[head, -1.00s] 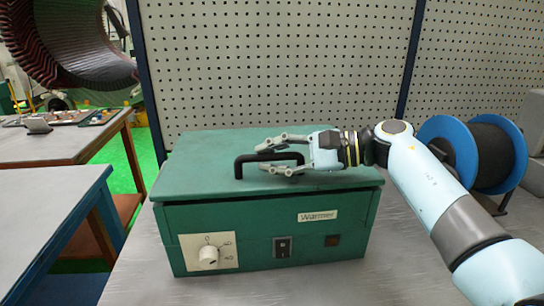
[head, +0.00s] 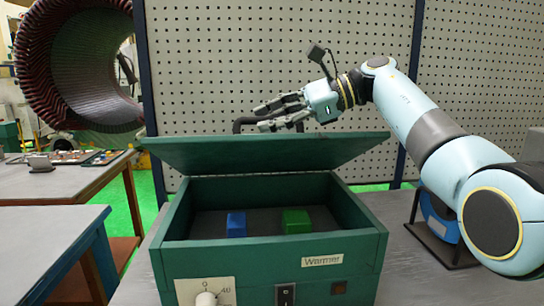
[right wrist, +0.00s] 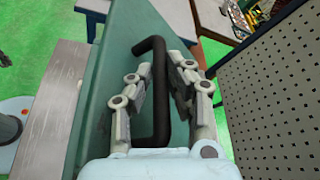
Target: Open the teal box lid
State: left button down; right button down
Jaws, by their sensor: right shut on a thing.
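The teal box (head: 210,262), labelled "Warmer", stands on the table with its lid (head: 265,155) raised and tilted up at the back. My right gripper (head: 268,113) is above the lid, shut on the black handle (head: 240,123). In the right wrist view the dark handle (right wrist: 160,95) runs between the fingers of the right gripper (right wrist: 158,82), and the teal lid (right wrist: 115,60) shows to the left of it. Inside the open box lie a blue block (head: 236,224) and a green block (head: 296,221). My left gripper is not in view.
A perforated panel (head: 230,60) stands behind the box. A blue reel (head: 437,215) is at the right, partly hidden by my right arm. Other tables (head: 60,230) stand at the left. The box front has a knob (head: 206,299) and a switch (head: 285,294).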

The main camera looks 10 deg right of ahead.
jog(key=shift+w+r+m+g+b, duration=0.45)
jog(key=shift+w+r+b, duration=0.25)
jog(key=shift+w+r, duration=0.3)
jog(key=c, duration=1.3)
grip_release()
jog(key=shift+w+f, duration=0.1)
jog(key=shift+w, duration=0.1)
jog(key=v, duration=1.2)
jog(key=shift+s, duration=0.15)
jog(key=shift+t, duration=0.25)
